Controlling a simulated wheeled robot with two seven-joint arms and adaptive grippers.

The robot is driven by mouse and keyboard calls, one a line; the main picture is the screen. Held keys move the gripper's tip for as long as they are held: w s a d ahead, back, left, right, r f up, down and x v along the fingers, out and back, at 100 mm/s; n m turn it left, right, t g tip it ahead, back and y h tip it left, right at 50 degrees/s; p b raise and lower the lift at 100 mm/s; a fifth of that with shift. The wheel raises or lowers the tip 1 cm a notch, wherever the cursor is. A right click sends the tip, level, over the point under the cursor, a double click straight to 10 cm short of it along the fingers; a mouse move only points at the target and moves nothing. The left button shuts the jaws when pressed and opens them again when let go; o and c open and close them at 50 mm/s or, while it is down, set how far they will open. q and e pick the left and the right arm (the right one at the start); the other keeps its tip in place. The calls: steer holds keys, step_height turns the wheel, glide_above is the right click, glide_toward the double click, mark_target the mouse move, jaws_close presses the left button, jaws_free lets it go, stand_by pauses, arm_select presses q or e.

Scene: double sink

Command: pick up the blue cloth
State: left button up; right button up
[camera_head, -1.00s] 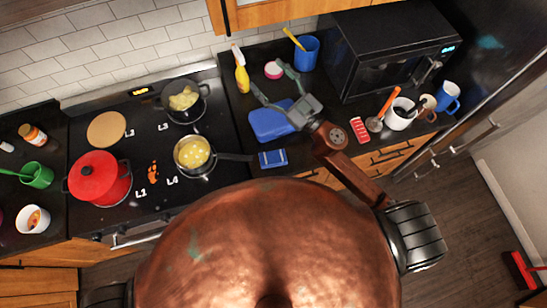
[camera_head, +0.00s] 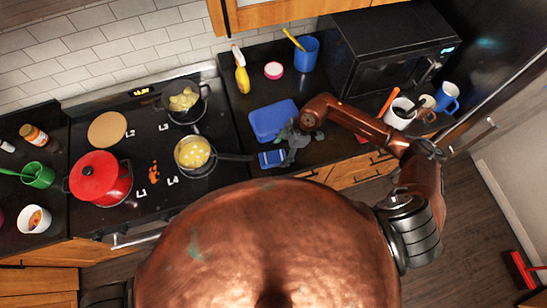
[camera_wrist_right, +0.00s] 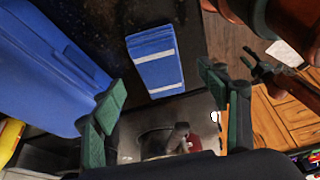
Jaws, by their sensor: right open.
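The blue cloth (camera_head: 270,158) is small, folded and blue with white stripes. It lies flat at the front edge of the counter, just right of the stove. In the right wrist view the cloth (camera_wrist_right: 155,62) shows between and beyond the two green-grey fingers. My right gripper (camera_head: 287,146) is open and empty, close beside the cloth on its right in the head view. In the wrist view the open fingertips (camera_wrist_right: 163,88) stand apart on either side of the cloth's near part; I cannot tell how high above it they are. My left gripper is not in view.
A larger blue flat object (camera_head: 270,119) lies just behind the cloth. A pot of yellow food (camera_head: 193,153) has its handle reaching toward the cloth. A yellow bottle (camera_head: 242,78), a pink-rimmed bowl (camera_head: 273,70) and a blue container (camera_head: 306,53) stand farther back.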

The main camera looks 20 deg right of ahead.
mark_target(275, 157)
steer(key=p+x, duration=0.1)
steer(key=x, duration=0.3)
steer(key=shift+w+a+f, duration=0.1)
steer(key=shift+w+a, duration=0.05)
steer(key=shift+a, duration=0.1)
steer(key=shift+a+f, duration=0.1)
steer(key=shift+f, duration=0.25)
steer(key=shift+c, duration=0.2)
steer(key=c, duration=1.2)
steer(key=shift+r+p, duration=0.1)
steer(key=shift+p, duration=0.2)
